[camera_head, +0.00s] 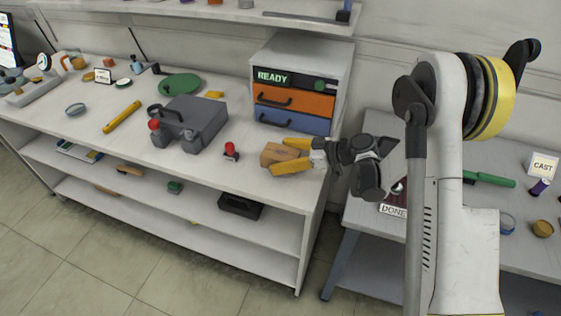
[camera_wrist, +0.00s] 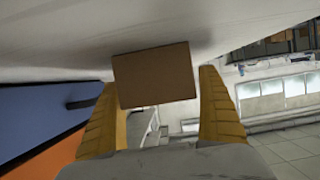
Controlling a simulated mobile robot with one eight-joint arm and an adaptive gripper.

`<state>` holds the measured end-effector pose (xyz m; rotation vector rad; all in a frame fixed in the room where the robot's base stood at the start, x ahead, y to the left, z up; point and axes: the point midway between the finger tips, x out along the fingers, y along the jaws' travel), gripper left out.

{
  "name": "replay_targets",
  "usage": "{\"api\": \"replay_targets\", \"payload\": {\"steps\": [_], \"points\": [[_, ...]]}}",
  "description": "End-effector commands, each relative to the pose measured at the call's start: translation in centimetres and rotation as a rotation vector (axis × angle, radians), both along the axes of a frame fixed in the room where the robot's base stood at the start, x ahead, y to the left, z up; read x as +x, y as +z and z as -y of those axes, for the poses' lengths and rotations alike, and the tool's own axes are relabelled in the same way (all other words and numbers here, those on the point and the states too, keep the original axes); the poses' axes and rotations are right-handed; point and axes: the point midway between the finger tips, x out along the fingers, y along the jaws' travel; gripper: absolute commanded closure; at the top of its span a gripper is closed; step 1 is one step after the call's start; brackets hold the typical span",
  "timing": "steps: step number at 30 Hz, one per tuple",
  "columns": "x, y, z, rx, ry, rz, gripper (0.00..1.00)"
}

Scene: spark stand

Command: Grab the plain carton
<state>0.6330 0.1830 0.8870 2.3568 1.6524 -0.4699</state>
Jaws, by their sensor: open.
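The plain carton (camera_head: 277,153) is a small brown box on the white workbench top, near its right end and in front of the drawer unit. In the wrist view the carton (camera_wrist: 154,76) shows as a flat brown face between the finger tips. My gripper (camera_head: 290,157) has yellow fingers, spread apart, with one on the far side and one on the near side of the carton. In the wrist view my gripper (camera_wrist: 165,108) is open, with a finger at each side of the carton. I cannot tell whether either finger touches it.
The drawer unit (camera_head: 294,100) with orange and blue fronts stands close behind the carton. A red-topped item (camera_head: 231,151) stands to its left, and a grey case (camera_head: 190,122) is farther left. The workbench's right edge is close by. A second table (camera_head: 370,220) stands to the right.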

Motion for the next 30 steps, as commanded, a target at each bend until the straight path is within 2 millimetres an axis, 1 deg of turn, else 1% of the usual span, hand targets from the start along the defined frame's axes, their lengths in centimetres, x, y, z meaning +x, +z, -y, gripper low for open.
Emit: {"api": "replay_targets", "payload": {"steps": [6,8,9,12,23,26,30], "points": [[0.1,0.0,-0.2,0.000,-0.001,0.000,0.12],[0.1,0.0,-0.2,0.000,-0.001,0.000,0.30],[0.1,0.0,-0.2,0.000,-0.001,0.000,0.42],[0.1,0.0,-0.2,0.000,-0.001,0.000,0.70],[0.1,0.1,-0.2,0.001,0.000,0.000,0.71],[0.1,0.6,-0.2,0.001,0.000,0.000,0.71],[0.1,2.2,-0.2,0.001,0.000,0.000,0.71]]}}
